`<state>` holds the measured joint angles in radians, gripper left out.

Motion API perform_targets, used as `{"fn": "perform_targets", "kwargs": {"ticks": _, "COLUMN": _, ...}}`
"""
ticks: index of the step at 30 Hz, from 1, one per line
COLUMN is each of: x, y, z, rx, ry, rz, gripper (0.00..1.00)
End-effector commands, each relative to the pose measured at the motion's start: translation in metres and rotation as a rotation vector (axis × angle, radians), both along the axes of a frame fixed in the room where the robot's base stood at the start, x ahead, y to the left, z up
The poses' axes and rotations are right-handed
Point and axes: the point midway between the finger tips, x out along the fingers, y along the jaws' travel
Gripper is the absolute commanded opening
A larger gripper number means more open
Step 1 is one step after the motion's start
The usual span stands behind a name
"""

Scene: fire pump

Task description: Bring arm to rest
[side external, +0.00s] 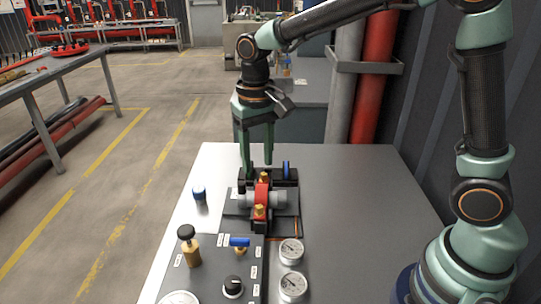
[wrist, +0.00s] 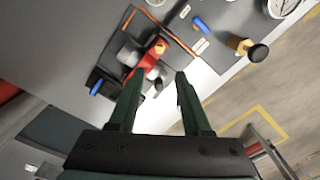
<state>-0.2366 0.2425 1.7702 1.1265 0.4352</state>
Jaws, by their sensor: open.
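My gripper (side external: 257,161) points straight down at the far side of the pump assembly, with its two green fingers apart. In the wrist view my gripper (wrist: 161,74) is open, with nothing held between the fingers. The pump assembly has a red body (side external: 262,191) with brass fittings and grey pipe ends, on a dark base plate. In the wrist view the red body (wrist: 152,55) lies just beyond the fingertips. A blue handle (side external: 286,170) stands at its back right. Whether the fingertips touch the assembly I cannot tell.
A control panel in front carries a brass valve with a black knob (side external: 188,245), a blue lever (side external: 239,241), a black dial (side external: 233,286) and gauges (side external: 291,251). A blue-capped item (side external: 199,193) stands left. The tabletop (side external: 355,200) is clear right. Red and grey pipes (side external: 374,80) rise behind.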

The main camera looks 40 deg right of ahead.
Motion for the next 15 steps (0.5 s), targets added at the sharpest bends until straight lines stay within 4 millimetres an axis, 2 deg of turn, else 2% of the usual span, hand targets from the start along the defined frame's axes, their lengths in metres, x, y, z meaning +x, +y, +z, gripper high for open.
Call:
{"fn": "perform_targets", "kwargs": {"ticks": 4, "x": -0.003, "y": -0.004, "z": 0.006, "rx": 0.004, "ry": -0.017, "rz": 0.005, "gripper": 0.49}}
{"fn": "perform_targets", "kwargs": {"ticks": 8, "x": -0.014, "y": -0.018, "z": 0.023, "rx": 0.014, "ry": -0.075, "rz": 0.024, "gripper": 0.49}}
{"fn": "perform_targets", "kwargs": {"ticks": 15, "x": -0.05, "y": -0.052, "z": 0.054, "rx": 0.019, "ry": -0.23, "rz": 0.086, "gripper": 0.49}}
